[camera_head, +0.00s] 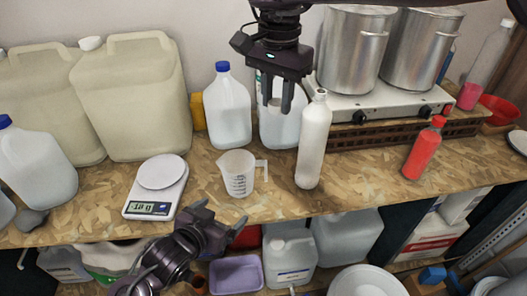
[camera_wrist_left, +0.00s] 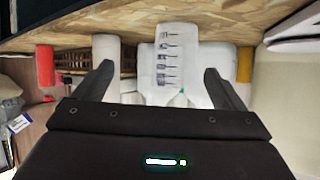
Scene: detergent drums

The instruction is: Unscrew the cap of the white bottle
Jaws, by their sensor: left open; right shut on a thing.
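The white bottle (camera_head: 313,145) stands upright on the wooden bench in the head view; its narrow top shows a dark ring and no gripper touches it. It also shows in the left wrist view (camera_wrist_left: 105,52). My right gripper (camera_head: 276,98) hangs from above, just left of the bottle's top. It is shut on a small pale thing, hard to make out against the white jug (camera_head: 281,130) behind; I cannot tell whether it is the cap. My left gripper (camera_head: 216,215) is open and empty at the bench's front edge, with the measuring cup (camera_wrist_left: 172,65) beyond its fingers.
The measuring cup also shows in the head view (camera_head: 238,175), left of the bottle. A scale (camera_head: 158,185) is farther left, and a red bottle (camera_head: 422,150) is right. A hotplate (camera_head: 385,105) with two pots stands behind. Bench around the white bottle's base is clear.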

